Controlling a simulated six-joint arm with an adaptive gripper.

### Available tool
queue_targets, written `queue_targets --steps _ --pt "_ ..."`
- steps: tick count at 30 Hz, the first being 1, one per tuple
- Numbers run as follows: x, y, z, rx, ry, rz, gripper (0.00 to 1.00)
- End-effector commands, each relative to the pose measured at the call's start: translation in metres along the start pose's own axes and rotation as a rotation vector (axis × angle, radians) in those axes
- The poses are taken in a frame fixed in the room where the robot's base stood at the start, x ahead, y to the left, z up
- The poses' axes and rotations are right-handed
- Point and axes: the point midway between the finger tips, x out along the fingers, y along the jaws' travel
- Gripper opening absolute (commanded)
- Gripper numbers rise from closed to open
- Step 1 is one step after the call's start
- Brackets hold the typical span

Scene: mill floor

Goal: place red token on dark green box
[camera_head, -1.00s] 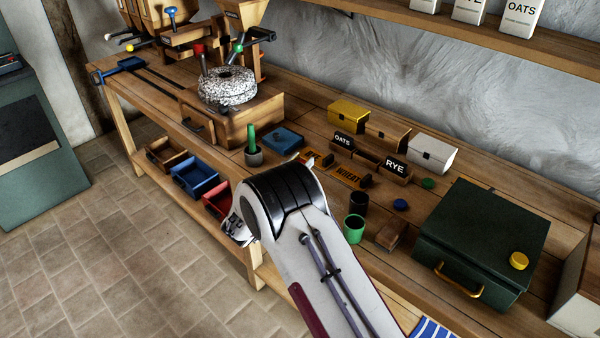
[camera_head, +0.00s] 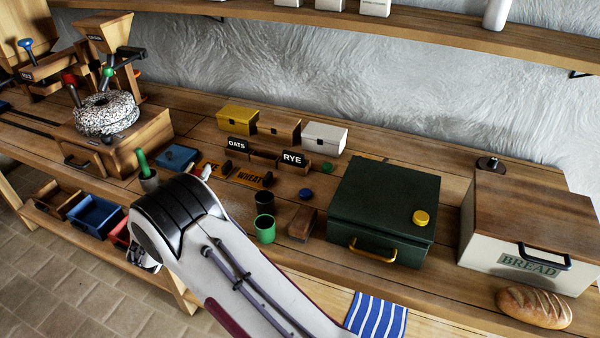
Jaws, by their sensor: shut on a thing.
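The dark green box (camera_head: 383,208) stands shut on the bench right of centre, with a brass handle on its front. A yellow token (camera_head: 421,217) lies on its lid near the right edge.
A green token (camera_head: 326,167) and a blue token (camera_head: 305,193) lie left of the box. A black cup (camera_head: 264,202), a green cup (camera_head: 264,230) and a wooden block (camera_head: 301,224) stand nearby. The bread box (camera_head: 520,233) and a loaf (camera_head: 534,308) are at right.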

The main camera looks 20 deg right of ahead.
Motion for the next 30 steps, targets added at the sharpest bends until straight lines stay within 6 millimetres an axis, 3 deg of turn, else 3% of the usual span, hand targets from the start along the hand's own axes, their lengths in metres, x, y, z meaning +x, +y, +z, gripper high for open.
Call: queue_targets --steps 8,14,21,30 --pt "0.009 0.009 -0.004 0.001 0.000 0.018 0.14" --pt "0.030 0.032 -0.028 0.003 0.002 0.061 0.14" --pt "0.057 0.097 -0.057 0.001 0.000 0.165 0.14" --pt "0.067 0.196 -0.084 0.001 0.000 0.329 0.14"
